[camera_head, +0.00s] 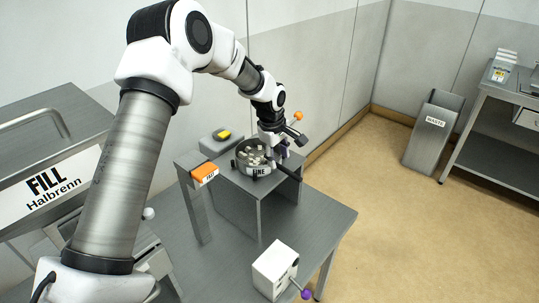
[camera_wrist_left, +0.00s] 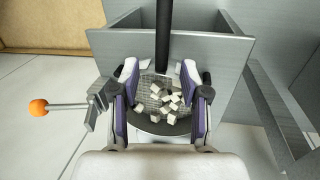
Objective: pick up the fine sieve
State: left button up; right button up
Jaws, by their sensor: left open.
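The fine sieve (camera_head: 257,170) is a round, dark-rimmed sieve with a FINE label, sitting at the grey stand on the table. Several white cubes lie on its mesh, which also shows in the left wrist view (camera_wrist_left: 146,98). Its black handle (camera_wrist_left: 163,35) points away from my wrist. My left gripper (camera_head: 282,151) is open above the sieve's handle side. In the left wrist view the purple-padded fingers (camera_wrist_left: 160,76) are apart, one on each side of the handle's base. I cannot tell whether they touch it. My right gripper is not in view.
An orange-knobbed lever (camera_head: 298,116) stands close beside my left gripper. An orange-topped post (camera_head: 205,173) and a yellow-buttoned grey box (camera_head: 222,136) are left of the sieve. A white box with a purple knob (camera_head: 275,270) is at the front. A waste bin (camera_head: 430,135) stands farther right.

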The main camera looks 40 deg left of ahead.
aim_at(278, 165)
pick_arm(q)
notch_tip(278, 165, down, 3)
jog(key=shift+w+r+p, duration=0.1)
jog(key=shift+r+p, duration=0.05)
jog(key=shift+p, duration=0.55)
jog(key=shift+w+a+f, duration=0.15)
jog(key=shift+w+f, duration=0.1)
jog(key=shift+f, duration=0.35)
jog(key=shift+w+a+f, duration=0.1)
jog(key=shift+w+f, duration=0.15)
jog(key=shift+f, duration=0.35)
jog(key=shift+s+d+r, duration=0.2)
jog(key=shift+s+r, duration=0.05)
jog(key=shift+s, duration=0.05)
grip_shut()
jog(key=shift+w, duration=0.1)
